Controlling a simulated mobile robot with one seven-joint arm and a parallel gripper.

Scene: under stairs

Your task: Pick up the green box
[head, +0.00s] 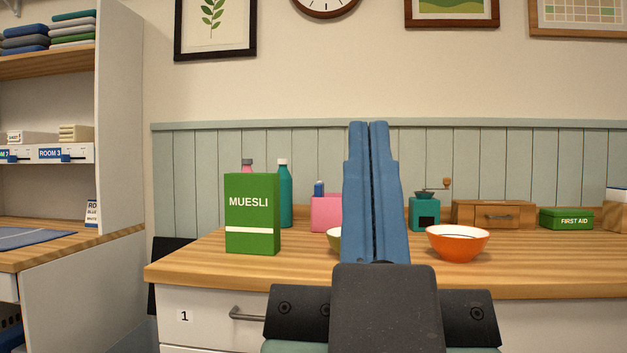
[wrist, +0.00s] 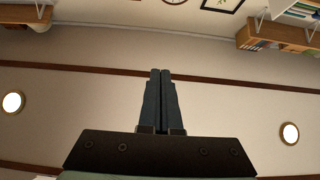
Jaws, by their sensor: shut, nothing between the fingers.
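A green muesli box (head: 252,213) stands upright on the left part of the wooden counter, with white lettering and a white stripe on its front. A smaller green first aid box (head: 567,219) lies at the back right of the counter. My gripper (head: 368,125) points upward in the middle of the head view, with its blue fingers together and nothing between them. It is to the right of the muesli box and apart from it. In the wrist view my gripper (wrist: 160,72) is shut against the ceiling and wall, and neither green box shows there.
An orange bowl (head: 457,242), a teal grinder (head: 424,211) and a wooden drawer box (head: 493,214) stand right of my gripper. Another bowl (head: 334,240) is partly hidden by my gripper.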

